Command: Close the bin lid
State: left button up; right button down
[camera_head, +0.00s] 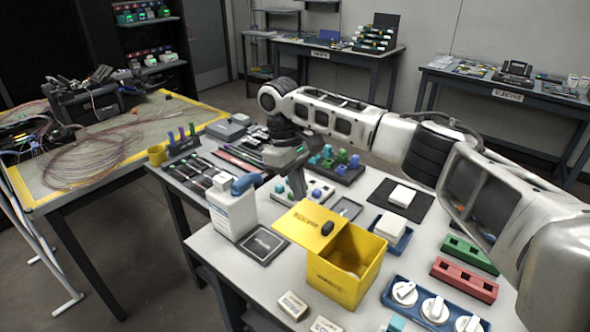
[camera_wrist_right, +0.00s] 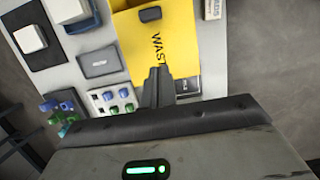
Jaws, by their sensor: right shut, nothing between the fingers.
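The yellow bin (camera_head: 345,278) stands on the near part of the white table, its top open at the right. Its yellow lid (camera_head: 303,222) is swung open toward the left, with a dark knob (camera_head: 327,228) on it. In the right wrist view the lid (camera_wrist_right: 182,45) shows lettering and the knob (camera_wrist_right: 150,14) near the top edge. My right gripper (camera_head: 298,188) is shut and empty, pointing down just behind the lid. In the right wrist view its fingertips (camera_wrist_right: 160,75) overlap the lid's edge; I cannot tell whether they touch. My left gripper is out of view.
A white bottle (camera_head: 234,212) with a blue top stands left of the lid, beside a dark flat pad (camera_head: 262,245). Small coloured caps (camera_head: 317,192) lie behind the lid. A blue tray of white spools (camera_head: 433,308) and a red block (camera_head: 464,280) lie right of the bin.

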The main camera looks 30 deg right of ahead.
aim_at(316, 225)
jog(key=x, duration=0.4)
jog(key=s+p, duration=0.1)
jog(key=s+d, duration=0.1)
jog(key=shift+s+d+p, duration=0.15)
jog(key=shift+s+p, duration=0.2)
jog(key=shift+s, duration=0.05)
jog(key=shift+s+d+f, duration=0.15)
jog(key=shift+s+f, duration=0.05)
jog(key=shift+s, duration=0.2)
jog(key=shift+w, duration=0.1)
